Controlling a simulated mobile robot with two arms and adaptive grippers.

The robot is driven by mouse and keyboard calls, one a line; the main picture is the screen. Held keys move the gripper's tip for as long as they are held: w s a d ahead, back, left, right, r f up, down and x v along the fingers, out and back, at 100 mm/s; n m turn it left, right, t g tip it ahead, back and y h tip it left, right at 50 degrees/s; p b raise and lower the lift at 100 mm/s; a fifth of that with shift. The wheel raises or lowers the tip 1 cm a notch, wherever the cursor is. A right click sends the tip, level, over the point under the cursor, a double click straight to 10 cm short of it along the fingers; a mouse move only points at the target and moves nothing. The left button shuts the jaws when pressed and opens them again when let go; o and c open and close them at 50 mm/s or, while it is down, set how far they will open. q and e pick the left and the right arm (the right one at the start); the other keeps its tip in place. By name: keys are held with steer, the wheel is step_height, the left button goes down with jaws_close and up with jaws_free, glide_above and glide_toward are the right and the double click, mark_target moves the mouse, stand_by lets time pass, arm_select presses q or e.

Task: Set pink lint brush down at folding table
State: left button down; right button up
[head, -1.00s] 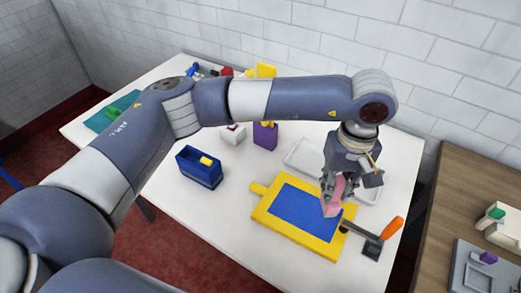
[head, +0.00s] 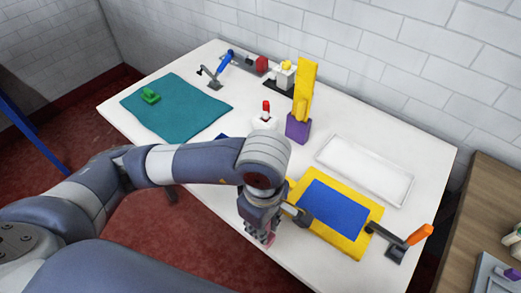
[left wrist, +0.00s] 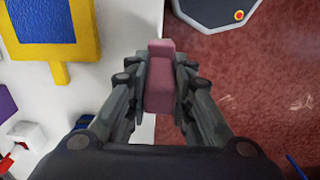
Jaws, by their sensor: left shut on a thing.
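My left gripper (head: 262,232) is shut on the pink lint brush (left wrist: 160,78), which sits between its fingers in the left wrist view. In the head view only a bit of the brush (head: 268,239) shows below the fingers. The gripper is at the near edge of the white folding table (head: 290,255), left of the yellow-framed blue board. In the left wrist view the brush overlaps the line between white tabletop and red floor. I cannot tell how high it is above the table. My right gripper is in neither view.
The yellow-framed blue board (head: 335,207) lies right of my gripper, with an orange-handled clamp (head: 405,243) beside it. A white tray (head: 365,170), purple block (head: 298,127) and teal mat (head: 175,107) are farther back. A strip of bare tabletop lies along the near edge.

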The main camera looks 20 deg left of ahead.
arm_select(q)
steer(key=w+a+f+p, duration=0.1)
steer(key=w+p, duration=0.1)
steer(key=w, duration=0.2)
steer(key=w+a+f+p, duration=0.2)
steer(key=w, duration=0.2)
steer(key=w+a+f+p, duration=0.1)
steer(key=w+p, duration=0.1)
steer(key=w, duration=0.3)
steer(key=shift+w+a+f, duration=0.1)
steer(key=shift+a+f, duration=0.15)
steer(key=shift+f+b, duration=0.4)
steer(key=c, duration=1.4)
jaws_free()
steer(key=shift+r, duration=0.1)
